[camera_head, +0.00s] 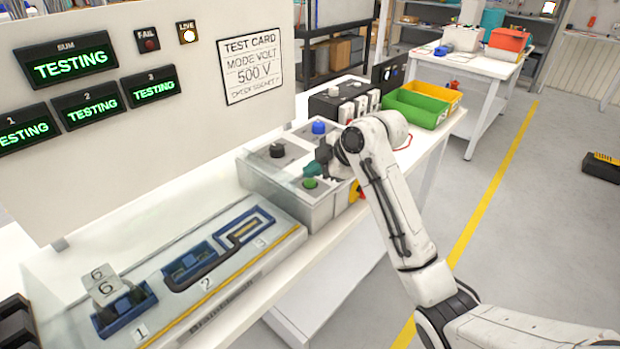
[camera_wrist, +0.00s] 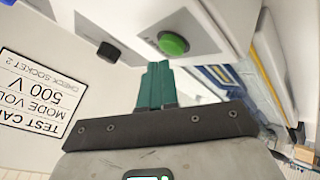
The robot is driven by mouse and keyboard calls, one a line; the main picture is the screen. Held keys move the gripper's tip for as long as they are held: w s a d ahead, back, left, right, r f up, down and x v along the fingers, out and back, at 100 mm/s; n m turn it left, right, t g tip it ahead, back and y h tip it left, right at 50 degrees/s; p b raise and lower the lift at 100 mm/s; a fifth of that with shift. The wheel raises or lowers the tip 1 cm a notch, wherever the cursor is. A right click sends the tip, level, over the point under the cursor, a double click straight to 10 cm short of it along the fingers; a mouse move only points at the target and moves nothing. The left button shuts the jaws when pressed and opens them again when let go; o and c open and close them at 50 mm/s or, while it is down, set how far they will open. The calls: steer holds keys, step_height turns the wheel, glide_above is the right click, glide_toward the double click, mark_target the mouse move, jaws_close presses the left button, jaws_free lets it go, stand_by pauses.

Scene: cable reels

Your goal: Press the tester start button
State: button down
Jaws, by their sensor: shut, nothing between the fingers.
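The tester (camera_head: 300,205) is a grey box on the white bench, with several knobs and buttons on its sloped top. Its green button (camera_head: 310,183) sits near the front edge and also shows in the wrist view (camera_wrist: 173,43). My gripper (camera_head: 318,166) is just above and beside the green button, with its teal fingers together and empty. In the wrist view the fingertips (camera_wrist: 160,66) end a little short of the button; I see no contact. The displays (camera_head: 72,60) read TESTING in green, and the LIVE lamp (camera_head: 187,32) is lit.
A fixture (camera_head: 215,270) with numbered sockets lies left of the tester. A black box with pale switches (camera_head: 345,102) and green and yellow bins (camera_head: 418,105) stand behind it. The test card (camera_head: 252,68) hangs on the panel. The floor at right is mostly open.

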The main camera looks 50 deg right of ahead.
mark_target(313, 183)
steer(key=shift+r, duration=0.3)
step_height(313, 183, up, 5)
steer(key=p, duration=0.4)
steer(key=shift+f, duration=0.1)
stand_by(1.0)
